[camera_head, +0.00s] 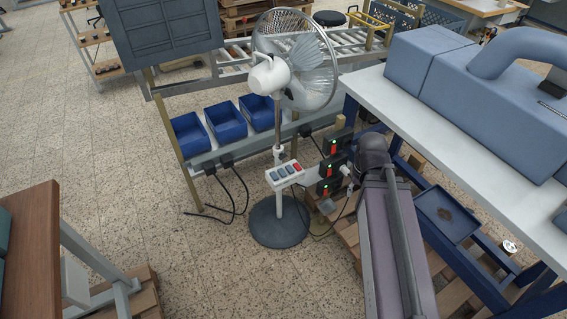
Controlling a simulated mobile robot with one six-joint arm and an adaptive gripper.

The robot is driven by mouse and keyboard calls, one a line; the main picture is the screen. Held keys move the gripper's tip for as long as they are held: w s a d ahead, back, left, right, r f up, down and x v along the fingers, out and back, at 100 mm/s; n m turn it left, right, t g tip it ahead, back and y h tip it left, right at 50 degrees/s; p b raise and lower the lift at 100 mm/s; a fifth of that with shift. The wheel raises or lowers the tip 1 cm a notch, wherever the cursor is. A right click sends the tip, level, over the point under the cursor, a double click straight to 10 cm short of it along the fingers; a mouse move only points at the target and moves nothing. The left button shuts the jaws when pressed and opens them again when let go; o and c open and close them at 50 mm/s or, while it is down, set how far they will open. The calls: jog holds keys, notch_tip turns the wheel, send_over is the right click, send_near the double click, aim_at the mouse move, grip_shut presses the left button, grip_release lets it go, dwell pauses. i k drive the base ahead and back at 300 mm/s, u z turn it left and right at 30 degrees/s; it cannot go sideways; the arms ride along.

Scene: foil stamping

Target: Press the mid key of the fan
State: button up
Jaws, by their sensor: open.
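The white standing fan (267,77) stands on a round dark base (279,222) on the floor, its caged head turned to the right. A white control box (285,181) sits on its pole. The box carries a row of three blue-grey keys (282,172) and a red key (297,166) at the right end. The labels are too small to read, so I cannot tell which key is named mid. My arm (393,240) rises from the lower right to a dark rounded joint right of the box.
A cable runs on the floor there. A white-topped bench (400,105) is at the right, blue bins (225,121) are behind left.

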aim_at(281, 171)
jog(key=k, duration=1.3)
jog(key=u, duration=0.45)
jog(key=i, duration=1.8)
jog(key=z, duration=0.3)
